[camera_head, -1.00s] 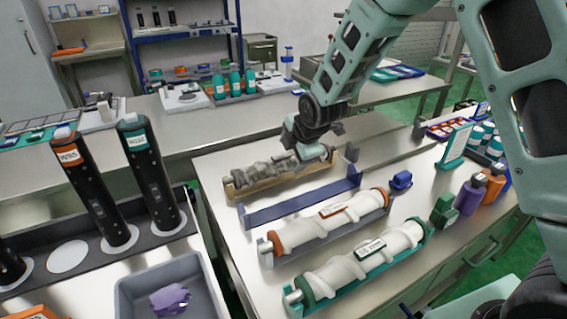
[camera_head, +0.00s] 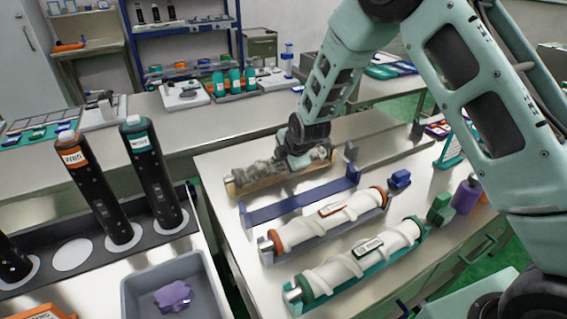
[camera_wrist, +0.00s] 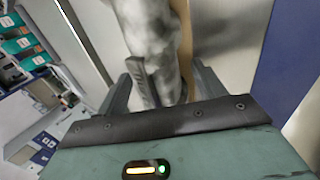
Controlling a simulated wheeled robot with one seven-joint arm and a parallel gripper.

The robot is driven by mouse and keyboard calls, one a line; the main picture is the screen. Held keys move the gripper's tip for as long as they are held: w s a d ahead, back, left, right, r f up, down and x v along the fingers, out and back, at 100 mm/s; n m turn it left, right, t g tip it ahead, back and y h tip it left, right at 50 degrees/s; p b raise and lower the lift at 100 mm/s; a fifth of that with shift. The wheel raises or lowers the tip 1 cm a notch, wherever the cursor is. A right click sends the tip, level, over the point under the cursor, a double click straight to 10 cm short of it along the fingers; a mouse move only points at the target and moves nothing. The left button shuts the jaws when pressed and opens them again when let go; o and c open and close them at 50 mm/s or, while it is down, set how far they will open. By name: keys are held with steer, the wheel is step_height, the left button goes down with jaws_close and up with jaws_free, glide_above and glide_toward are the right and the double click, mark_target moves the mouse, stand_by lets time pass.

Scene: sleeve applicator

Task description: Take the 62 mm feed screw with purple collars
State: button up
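No feed screw with purple collars can be made out. A mottled grey screw-like piece (camera_head: 262,172) lies in a tan cradle (camera_head: 240,190) at the back of the table. My gripper (camera_head: 300,160) is low at its right end. In the wrist view the fingers (camera_wrist: 162,88) are apart, with the grey piece (camera_wrist: 155,40) running between them; contact is not clear. A white screw with orange collars (camera_head: 330,219) and a white screw with green collars (camera_head: 362,256) lie in cradles nearer the front. The blue-violet cradle (camera_head: 300,206) between is empty.
A grey bin (camera_head: 203,268) with a crumpled purple piece (camera_head: 173,296) is at lower left, beside a rack of black tubes (camera_head: 95,190). Low cradle ends stand up near my gripper.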

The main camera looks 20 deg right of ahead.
steer(key=c, duration=1.3)
steer(key=shift+r, duration=0.15)
